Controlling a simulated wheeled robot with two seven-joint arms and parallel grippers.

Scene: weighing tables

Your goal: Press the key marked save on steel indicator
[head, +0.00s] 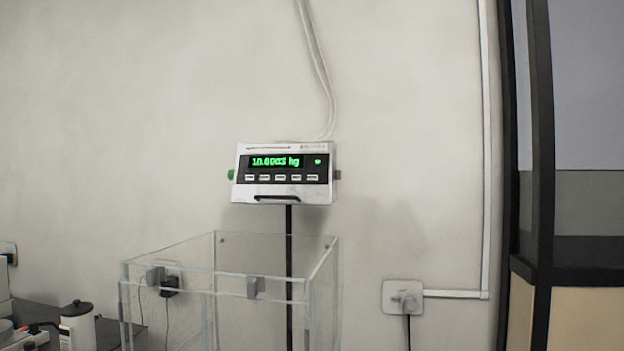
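The steel indicator (284,194) is mounted on a black post (289,238) in front of the wall, near the middle of the head view. Its green display (276,161) reads about 10.0003 kg, with a small green mark to the right. Below the display is a row of several light keys (280,177). Their labels are too small to read, so I cannot tell which one is marked save. Neither of my grippers shows in the head view.
A clear open-topped box (216,272) stands below the indicator, in front of the post. A wall socket with a plug (404,297) is at the right. A white bottle (77,325) stands on a dark table at lower left. A black-framed partition (543,150) is at far right.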

